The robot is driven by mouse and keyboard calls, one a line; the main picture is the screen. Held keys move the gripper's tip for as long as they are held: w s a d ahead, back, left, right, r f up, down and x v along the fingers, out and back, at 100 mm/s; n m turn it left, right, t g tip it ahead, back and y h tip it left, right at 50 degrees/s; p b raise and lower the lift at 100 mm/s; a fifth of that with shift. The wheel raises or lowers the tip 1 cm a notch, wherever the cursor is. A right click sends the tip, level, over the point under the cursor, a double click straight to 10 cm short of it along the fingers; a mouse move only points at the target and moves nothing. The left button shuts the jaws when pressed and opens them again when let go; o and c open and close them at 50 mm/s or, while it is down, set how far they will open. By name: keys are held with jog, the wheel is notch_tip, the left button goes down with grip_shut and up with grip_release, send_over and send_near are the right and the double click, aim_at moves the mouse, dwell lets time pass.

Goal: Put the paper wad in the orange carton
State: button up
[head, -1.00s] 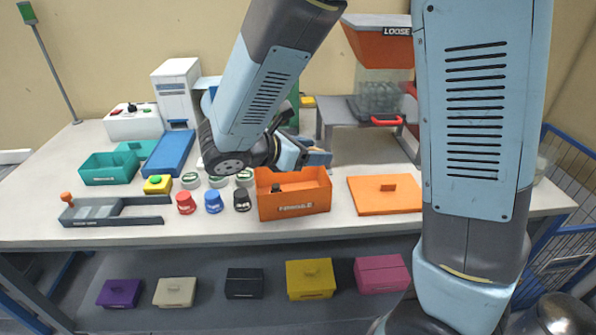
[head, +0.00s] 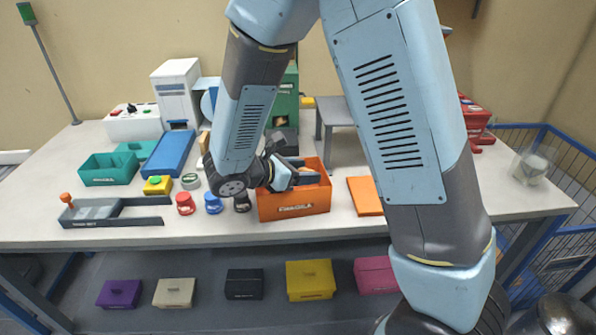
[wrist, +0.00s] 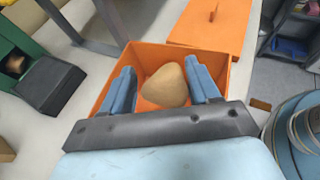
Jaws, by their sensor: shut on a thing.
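The paper wad (wrist: 166,86) is a tan, rounded lump between my gripper's two blue fingers in the wrist view. My gripper (wrist: 163,88) is shut on it and holds it over the open orange carton (wrist: 150,52). In the head view my gripper (head: 306,174) is at the mouth of the orange carton (head: 292,211), and the wad cannot be made out there. The carton stands near the table's front edge. Its inside is partly hidden by the fingers and the wad.
An orange lid (head: 364,196) lies flat to the carton's right. Red, blue and black caps (head: 213,203) stand to its left. A green machine (head: 285,98) and a grey stand (head: 337,112) are behind. A grey tray (head: 95,212) and a teal box (head: 105,172) are farther left.

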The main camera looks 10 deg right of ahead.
jog(key=shift+s+f, duration=0.2)
jog(key=shift+f, duration=0.45)
jog(key=o, duration=0.7)
jog(key=shift+d, duration=0.1)
jog(key=shift+s, duration=0.1)
jog(key=shift+r, duration=0.6)
jog(key=v, duration=1.2)
jog(key=shift+w, duration=0.25)
